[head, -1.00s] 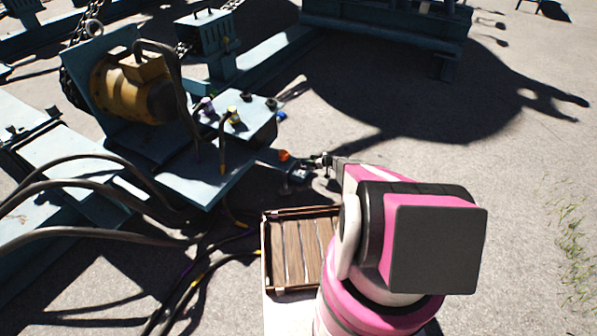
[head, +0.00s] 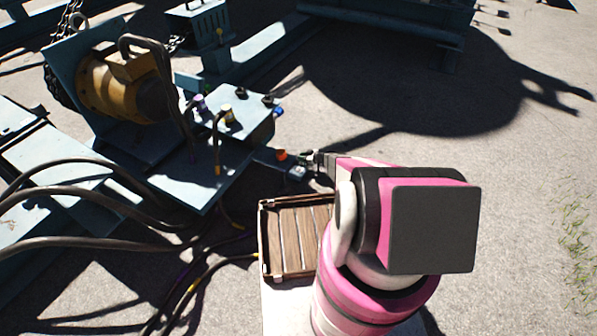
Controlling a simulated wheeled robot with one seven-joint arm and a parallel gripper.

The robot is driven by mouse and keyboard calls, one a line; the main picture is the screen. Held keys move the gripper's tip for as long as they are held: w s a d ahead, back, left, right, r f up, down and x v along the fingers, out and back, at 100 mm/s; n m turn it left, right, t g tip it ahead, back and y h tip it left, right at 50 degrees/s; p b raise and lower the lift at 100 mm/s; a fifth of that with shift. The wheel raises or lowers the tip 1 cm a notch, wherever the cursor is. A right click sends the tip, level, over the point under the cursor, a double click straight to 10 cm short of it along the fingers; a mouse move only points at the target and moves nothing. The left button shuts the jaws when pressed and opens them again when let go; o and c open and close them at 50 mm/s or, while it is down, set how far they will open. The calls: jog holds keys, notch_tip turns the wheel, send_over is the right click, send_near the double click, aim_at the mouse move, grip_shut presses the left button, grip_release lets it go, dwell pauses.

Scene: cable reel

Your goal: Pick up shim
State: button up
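I cannot pick out the shim for certain in the head view. My gripper (head: 310,160) is small and partly in shadow at the far end of my pink and white arm. It is beside the right end of a narrow blue ledge. An orange-red round piece (head: 281,155) sits on that ledge, just left of the gripper. A small pale blue-grey block (head: 297,173) is just below the gripper. I cannot tell whether the gripper touches either one. Its fingers are too small and dark to show whether they are open or hold anything.
A blue machine plate (head: 235,112) carries several coloured connectors, left of the gripper. Thick black cables (head: 75,240) cross the left side. A slatted wooden tray (head: 263,238) is in front. Open pavement (head: 520,200) is on the right.

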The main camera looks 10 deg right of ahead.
grip_shut()
jog(key=shift+r, duration=0.15)
dwell(0.9)
